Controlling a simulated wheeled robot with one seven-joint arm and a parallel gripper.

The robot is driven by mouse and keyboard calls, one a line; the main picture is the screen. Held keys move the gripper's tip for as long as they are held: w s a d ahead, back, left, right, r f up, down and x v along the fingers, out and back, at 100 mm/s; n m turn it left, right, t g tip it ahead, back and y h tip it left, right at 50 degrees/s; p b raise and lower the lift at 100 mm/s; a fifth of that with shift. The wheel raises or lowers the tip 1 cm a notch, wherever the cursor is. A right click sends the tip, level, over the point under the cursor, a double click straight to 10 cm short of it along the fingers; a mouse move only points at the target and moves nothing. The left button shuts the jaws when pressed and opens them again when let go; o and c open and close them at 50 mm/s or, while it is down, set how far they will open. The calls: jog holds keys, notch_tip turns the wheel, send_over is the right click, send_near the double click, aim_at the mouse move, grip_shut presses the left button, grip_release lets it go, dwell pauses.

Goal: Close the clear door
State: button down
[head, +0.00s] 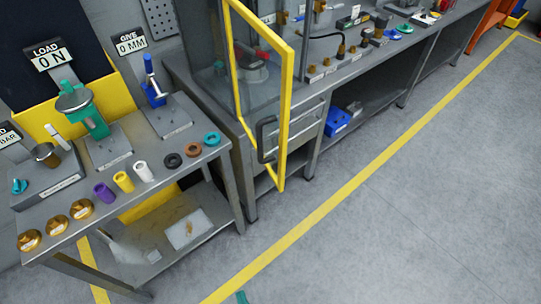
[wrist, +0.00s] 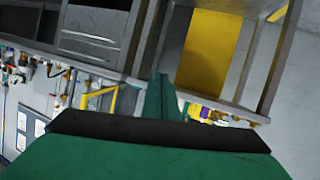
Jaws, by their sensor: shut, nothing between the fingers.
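The clear door (head: 262,85) has a yellow frame and a dark handle (head: 266,138). It stands open in the head view, swung out from the grey cabinet toward the aisle. My gripper (wrist: 162,98) is green and shut, with nothing between its fingers in the wrist view. Only a small teal tip of my gripper (head: 242,297) shows at the bottom edge of the head view, over the floor and well apart from the door. In the tilted wrist view, a yellow frame piece (wrist: 98,95) shows left of the fingers; I cannot tell if it is the door.
A grey workbench (head: 150,158) with rings, cylinders and gauges stands left of the cabinet. A long bench (head: 350,68) with small parts runs to the upper right. A blue bin (head: 337,121) sits on its lower shelf. The floor (head: 400,200) right of the yellow line is clear.

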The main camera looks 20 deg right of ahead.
jog(key=w+f+n+h, duration=0.1)
jog(key=w+f, duration=0.3)
jog(key=w, duration=0.4)
jog(key=m+g+h, duration=1.2)
jog(key=m+h, duration=0.5)
jog(key=m, duration=0.3)
send_near(283, 156)
jog(key=d, duration=0.6)
jog(key=shift+w+d+f, duration=0.1)
jog(key=shift+w+f, duration=0.05)
jog(key=shift+w, duration=0.2)
jog(key=shift+d, duration=0.1)
